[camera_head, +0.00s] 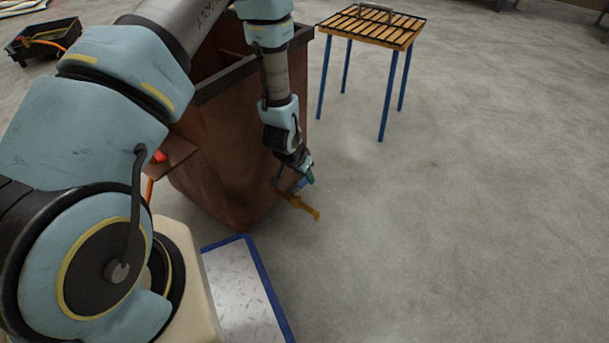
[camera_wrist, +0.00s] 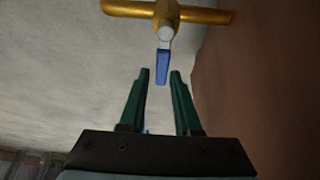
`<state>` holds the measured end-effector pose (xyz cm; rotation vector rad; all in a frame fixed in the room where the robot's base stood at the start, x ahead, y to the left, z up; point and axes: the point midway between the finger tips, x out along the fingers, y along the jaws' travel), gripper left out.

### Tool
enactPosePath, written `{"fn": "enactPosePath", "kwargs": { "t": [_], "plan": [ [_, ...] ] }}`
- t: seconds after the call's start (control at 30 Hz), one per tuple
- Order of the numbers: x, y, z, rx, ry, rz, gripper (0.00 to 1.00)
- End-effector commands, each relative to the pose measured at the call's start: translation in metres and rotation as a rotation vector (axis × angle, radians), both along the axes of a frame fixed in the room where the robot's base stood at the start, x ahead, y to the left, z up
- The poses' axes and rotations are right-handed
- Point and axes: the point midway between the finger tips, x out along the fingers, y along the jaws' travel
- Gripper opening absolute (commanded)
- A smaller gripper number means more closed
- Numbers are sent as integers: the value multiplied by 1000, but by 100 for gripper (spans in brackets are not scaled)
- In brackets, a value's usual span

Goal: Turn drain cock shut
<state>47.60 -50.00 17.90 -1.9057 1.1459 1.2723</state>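The drain cock (camera_head: 302,205) is a brass-yellow pipe fitting low on the side of a brown bin (camera_head: 225,150). In the wrist view the brass body (camera_wrist: 195,15) runs across the top, with a pale hub and a short blue lever (camera_wrist: 163,68) pointing toward my gripper. My gripper (camera_wrist: 160,73) has two green fingers, open, with the lever's end showing between their tips. A gap shows on each side of the lever. In the head view my gripper (camera_head: 307,178) is at the cock, and its fingers partly hide the lever.
The bin wall (camera_wrist: 255,75) stands close on the right in the wrist view. A slatted table (camera_head: 378,28) with blue legs stands behind. A blue-edged metal plate (camera_head: 235,290) lies in front, and a dark cart (camera_head: 45,38) stands far left. The floor at right is clear.

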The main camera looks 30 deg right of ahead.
Motion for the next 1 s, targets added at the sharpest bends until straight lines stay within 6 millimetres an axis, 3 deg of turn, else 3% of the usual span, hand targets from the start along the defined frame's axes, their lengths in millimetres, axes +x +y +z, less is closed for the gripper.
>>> {"fn": "enactPosePath", "kwargs": {
  "t": [0.13, 0.47, 1.0],
  "plan": [
    [0, 0, 0, 0, 0, 1, 50],
    [0, 2, 5, 1, 0, 4, 50],
    [-16, 32, 90, 1, -1, 3, 50]
  ]
}}
